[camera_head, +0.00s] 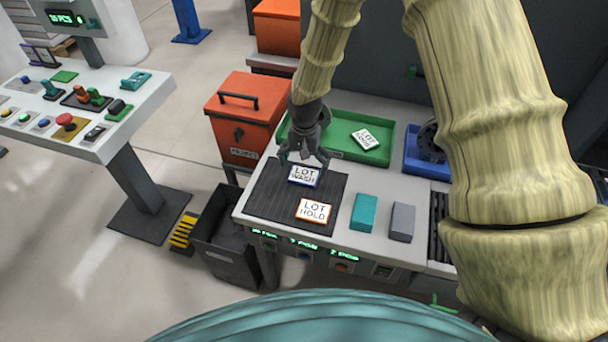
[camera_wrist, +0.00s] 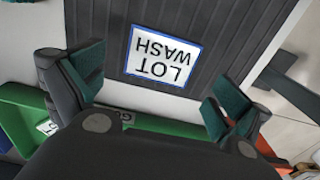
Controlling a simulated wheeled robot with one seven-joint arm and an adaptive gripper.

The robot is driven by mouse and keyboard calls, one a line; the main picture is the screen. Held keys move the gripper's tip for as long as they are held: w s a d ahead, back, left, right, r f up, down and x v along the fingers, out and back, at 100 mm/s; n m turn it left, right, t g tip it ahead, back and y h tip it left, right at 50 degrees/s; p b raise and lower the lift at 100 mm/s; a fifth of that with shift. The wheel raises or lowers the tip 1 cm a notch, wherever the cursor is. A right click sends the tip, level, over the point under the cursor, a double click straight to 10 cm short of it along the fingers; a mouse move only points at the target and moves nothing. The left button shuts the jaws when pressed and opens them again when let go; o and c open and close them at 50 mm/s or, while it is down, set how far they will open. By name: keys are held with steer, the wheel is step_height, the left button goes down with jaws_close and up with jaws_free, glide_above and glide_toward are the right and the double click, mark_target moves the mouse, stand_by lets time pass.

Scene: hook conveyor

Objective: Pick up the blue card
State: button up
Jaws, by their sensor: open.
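The blue card (camera_head: 304,175) is a white card with a blue border that reads LOT WASH. It lies flat on the dark ribbed mat (camera_head: 268,201), near the mat's back edge. It also shows in the wrist view (camera_wrist: 165,58), upside down and fully visible. My gripper (camera_head: 304,157) is open and empty, just above and behind the blue card. In the wrist view its two fingers (camera_wrist: 155,95) are spread wide, one on each side of the card's near edge. I see no contact with the card.
An orange-bordered LOT HOLD card (camera_head: 314,210) lies on the same mat. A green tray (camera_head: 340,152) with another card is behind. A teal block (camera_head: 365,212) and a grey block (camera_head: 402,222) stand to the right. An orange bin (camera_head: 240,120) is at the back left.

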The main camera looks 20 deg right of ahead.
mark_target(304, 174)
steer(key=shift+f+p, duration=0.6)
steer(key=shift+f, duration=1.15)
steer(key=c, duration=0.8)
